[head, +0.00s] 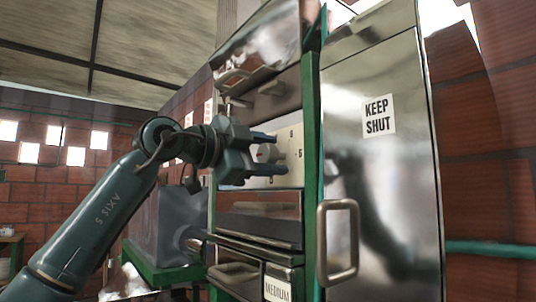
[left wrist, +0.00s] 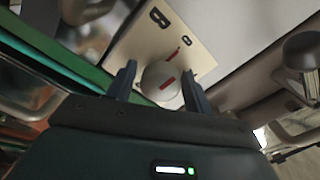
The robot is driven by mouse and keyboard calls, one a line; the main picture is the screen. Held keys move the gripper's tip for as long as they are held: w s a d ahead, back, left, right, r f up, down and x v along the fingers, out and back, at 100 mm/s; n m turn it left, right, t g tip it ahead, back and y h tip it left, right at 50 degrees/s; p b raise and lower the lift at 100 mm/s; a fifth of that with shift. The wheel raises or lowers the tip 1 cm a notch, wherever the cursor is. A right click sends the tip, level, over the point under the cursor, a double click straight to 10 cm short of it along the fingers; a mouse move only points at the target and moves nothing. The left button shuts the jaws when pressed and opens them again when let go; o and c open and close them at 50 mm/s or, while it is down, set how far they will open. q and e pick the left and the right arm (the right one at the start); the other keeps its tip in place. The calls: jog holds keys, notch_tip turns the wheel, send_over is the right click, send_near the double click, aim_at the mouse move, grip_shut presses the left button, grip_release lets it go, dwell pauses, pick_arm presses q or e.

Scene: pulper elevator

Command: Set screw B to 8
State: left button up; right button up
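Screw B is a round, pale knob (left wrist: 161,82) with a red mark on its face, in the left wrist view. It sits on a cream plate (left wrist: 146,45) bearing a black letter B, a small digit that looks like 8 or 0, and a separate red line above the knob. In the head view the plate (head: 293,172) shows small digits; the gripper hides part of it. My left gripper (head: 280,153) faces the plate, its fingers apart on either side of the knob; I cannot tell whether they touch it. My right gripper is out of view.
A shiny metal door (head: 376,215) with a KEEP SHUT label and a bar handle (head: 338,243) stands right of the plate. A green post (head: 310,150) runs between them. Below are metal drawers, one labelled MEDIUM (head: 278,286).

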pick_arm(q)
jog(key=shift+o, duration=0.7)
jog(key=shift+s+a, duration=0.15)
jog(key=shift+a, duration=0.1)
jog(key=b+v, duration=0.3)
jog(key=v, duration=0.9)
jog(key=shift+s+a, duration=0.2)
jog(key=shift+a, duration=0.05)
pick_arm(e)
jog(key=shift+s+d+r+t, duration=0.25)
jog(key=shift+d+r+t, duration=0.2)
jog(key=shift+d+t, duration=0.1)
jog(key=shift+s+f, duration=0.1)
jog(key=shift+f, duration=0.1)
